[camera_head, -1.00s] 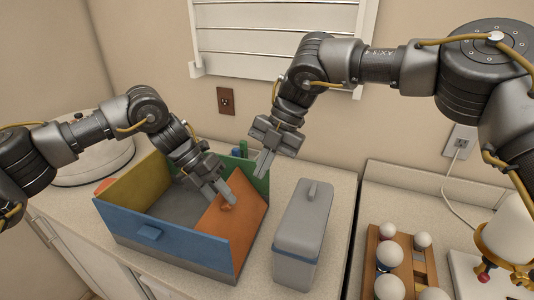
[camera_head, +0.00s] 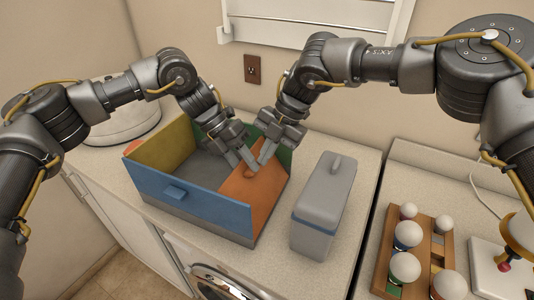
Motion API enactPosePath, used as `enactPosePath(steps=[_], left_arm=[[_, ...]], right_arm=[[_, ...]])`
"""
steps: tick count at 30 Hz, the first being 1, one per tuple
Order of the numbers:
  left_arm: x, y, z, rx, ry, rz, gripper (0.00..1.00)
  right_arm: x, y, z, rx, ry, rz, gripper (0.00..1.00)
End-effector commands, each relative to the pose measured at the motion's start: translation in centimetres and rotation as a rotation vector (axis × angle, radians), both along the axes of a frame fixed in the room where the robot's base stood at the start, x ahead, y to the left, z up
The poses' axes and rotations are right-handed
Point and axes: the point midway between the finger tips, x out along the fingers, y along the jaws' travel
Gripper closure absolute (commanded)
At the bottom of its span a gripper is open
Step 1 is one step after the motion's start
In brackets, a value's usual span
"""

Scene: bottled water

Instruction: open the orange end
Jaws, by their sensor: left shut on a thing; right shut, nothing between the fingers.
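An open-topped box has a blue front wall (camera_head: 190,199), a yellow wall (camera_head: 162,149) at left, a green wall (camera_head: 280,150) at the back and an orange end (camera_head: 264,195) at right. The orange end slopes, with a small orange knob (camera_head: 249,174) on its inner face. My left gripper (camera_head: 250,164) reaches over the box and is shut at this knob; its fingers partly hide the hold. My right gripper (camera_head: 263,158) is shut and empty, its tips just right of the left fingertips, over the orange end. Whether it touches the panel I cannot tell.
A grey lidded container (camera_head: 322,207) stands right of the box. A wooden rack (camera_head: 413,250) with several white-topped items is farther right, beyond a counter gap. A round white appliance (camera_head: 122,122) is behind at left. Bare counter lies in front of the box.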

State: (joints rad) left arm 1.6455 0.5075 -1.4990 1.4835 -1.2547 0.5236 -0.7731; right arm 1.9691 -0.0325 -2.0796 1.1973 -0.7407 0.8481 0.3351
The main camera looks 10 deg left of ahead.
Motion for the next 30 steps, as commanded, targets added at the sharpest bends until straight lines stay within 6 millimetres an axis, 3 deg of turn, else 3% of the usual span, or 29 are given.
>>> enactPosePath(steps=[5, 12, 13, 16, 25, 30], left_arm=[[0.0, -0.1, 0.1, -0.004, -0.002, -0.002, 1.0], [-0.2, -0.5, 0.3, -0.01, -0.001, -0.011, 1.0], [-0.2, -0.5, 0.3, -0.011, -0.001, -0.012, 0.65], [-0.2, -0.5, 0.3, -0.01, -0.003, -0.012, 0.53], [0.0, -0.1, 0.6, -0.009, -0.004, -0.008, 0.53], [0.6, 1.3, 2.8, -0.009, -0.009, -0.003, 0.53]], right_arm=[[0.4, 1.4, -0.7, -0.001, 0.001, 0.001, 1.0], [0.3, 1.6, -0.8, 0.001, -0.001, 0.005, 1.0], [0.3, 1.7, -0.9, 0.002, -0.002, 0.006, 1.0], [0.3, 1.7, -0.9, 0.002, -0.001, 0.006, 1.0], [0.2, 1.6, -1.0, -0.001, 0.004, 0.006, 1.0], [0.2, 1.5, -1.0, -0.003, 0.005, 0.006, 1.0]])
